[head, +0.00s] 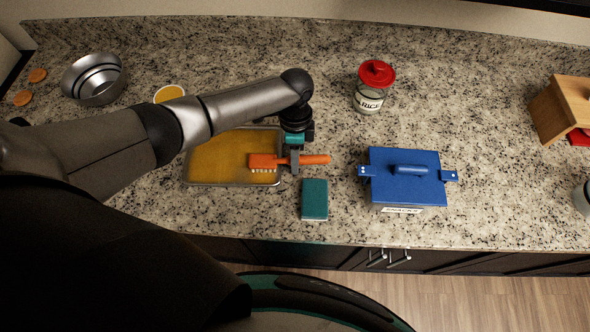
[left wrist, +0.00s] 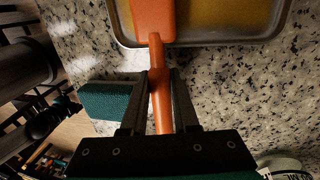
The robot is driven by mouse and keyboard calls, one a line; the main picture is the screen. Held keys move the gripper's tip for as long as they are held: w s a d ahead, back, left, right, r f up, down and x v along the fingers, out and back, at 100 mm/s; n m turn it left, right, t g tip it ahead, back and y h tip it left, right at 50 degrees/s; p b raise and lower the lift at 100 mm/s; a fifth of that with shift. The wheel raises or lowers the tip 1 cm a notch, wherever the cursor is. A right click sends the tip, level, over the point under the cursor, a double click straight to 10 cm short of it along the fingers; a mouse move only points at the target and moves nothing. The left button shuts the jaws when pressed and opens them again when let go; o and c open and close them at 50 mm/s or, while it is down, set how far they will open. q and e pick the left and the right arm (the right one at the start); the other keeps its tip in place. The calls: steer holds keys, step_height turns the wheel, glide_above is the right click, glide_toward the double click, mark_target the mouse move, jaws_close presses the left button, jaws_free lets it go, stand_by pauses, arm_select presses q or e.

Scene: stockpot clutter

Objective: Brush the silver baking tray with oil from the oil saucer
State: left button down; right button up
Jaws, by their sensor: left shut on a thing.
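The silver baking tray (head: 215,184) lies on the counter, its inside covered with a yellow-orange film; its rim also shows in the left wrist view (left wrist: 205,43). My left gripper (head: 295,165) is shut on the handle of an orange brush (head: 264,161). The brush head is over the right part of the tray; whether the bristles touch it I cannot tell. In the left wrist view the brush (left wrist: 154,20) runs up from between the fingers. The oil saucer (head: 169,93), with yellow oil, stands behind the tray, close to my left arm. My right gripper is out of view.
A green sponge (head: 314,199) lies right of the tray, near the gripper. A blue lidded pot (head: 405,178) stands further right, and a red-lidded rice jar (head: 371,88) behind. Metal bowls (head: 94,79) are at back left, a wooden block (head: 562,108) at far right.

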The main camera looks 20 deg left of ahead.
arm_select(q)
steer(key=shift+w+a+f, duration=0.1)
steer(key=shift+w+a, duration=0.1)
steer(key=shift+w, duration=0.35)
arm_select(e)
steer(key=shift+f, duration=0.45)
arm_select(q)
step_height(320, 180, up, 6)
steer(key=p, duration=0.5)
steer(key=shift+f, duration=0.25)
steer(key=shift+r, duration=0.85)
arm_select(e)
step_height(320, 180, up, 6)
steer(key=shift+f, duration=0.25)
